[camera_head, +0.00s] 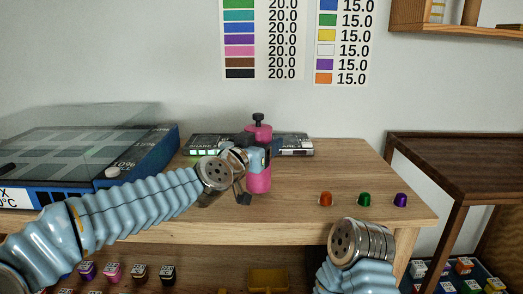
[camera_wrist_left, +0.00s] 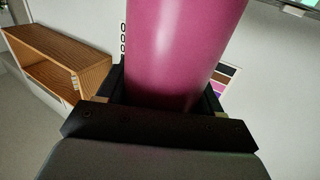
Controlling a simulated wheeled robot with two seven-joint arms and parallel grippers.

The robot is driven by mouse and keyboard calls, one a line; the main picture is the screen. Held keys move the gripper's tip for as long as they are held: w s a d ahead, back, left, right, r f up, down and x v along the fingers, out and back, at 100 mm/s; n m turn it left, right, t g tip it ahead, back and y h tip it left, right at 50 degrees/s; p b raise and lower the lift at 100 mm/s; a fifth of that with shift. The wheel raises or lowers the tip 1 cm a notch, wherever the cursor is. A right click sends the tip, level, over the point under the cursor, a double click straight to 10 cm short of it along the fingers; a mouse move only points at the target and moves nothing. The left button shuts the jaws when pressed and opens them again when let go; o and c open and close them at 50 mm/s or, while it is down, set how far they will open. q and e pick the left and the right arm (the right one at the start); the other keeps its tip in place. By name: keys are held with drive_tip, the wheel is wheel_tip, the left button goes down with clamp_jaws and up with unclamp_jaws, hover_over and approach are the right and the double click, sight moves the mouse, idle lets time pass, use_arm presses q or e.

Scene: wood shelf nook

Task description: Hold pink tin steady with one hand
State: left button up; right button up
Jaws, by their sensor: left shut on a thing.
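The pink tin (camera_head: 259,182) stands upright above the middle of the wooden worktop, with a black knob on its top. Whether its base touches the wood, I cannot tell. My left gripper (camera_head: 256,160) is shut around the tin's middle and hides part of its side. In the left wrist view the pink tin (camera_wrist_left: 185,45) fills the space between the dark jaws (camera_wrist_left: 170,100). Part of my right arm shows at the lower right, but its gripper is out of the frame.
Behind the tin are small devices with displays (camera_head: 295,145). A large blue machine (camera_head: 140,160) with a clear lid stands at left. Orange (camera_head: 326,199), green (camera_head: 364,199) and purple (camera_head: 400,200) pieces sit at the front right. Small pots (camera_head: 112,272) stand below.

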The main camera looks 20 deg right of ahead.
sight(261, 131)
use_arm(q)
drive_tip(key=s+r, duration=0.1)
drive_tip(key=r, duration=0.1)
drive_tip(key=s+a+r+p, duration=0.1)
drive_tip(key=s+r, duration=0.1)
drive_tip(key=r, duration=0.1)
drive_tip(key=s+r+p, duration=0.1)
drive_tip(key=r, duration=0.1)
drive_tip(key=shift+s+a+r, duration=0.2)
drive_tip(key=shift+s+a, duration=0.05)
drive_tip(key=s+a+r+p, duration=0.3)
drive_tip(key=s, duration=0.5)
drive_tip(key=shift+s+a+r, duration=0.2)
drive_tip(key=shift+s+r, duration=0.15)
drive_tip(key=shift+s, duration=0.05)
drive_tip(key=o, duration=0.4)
drive_tip(key=c, duration=0.8)
drive_tip(key=shift+c, duration=0.2)
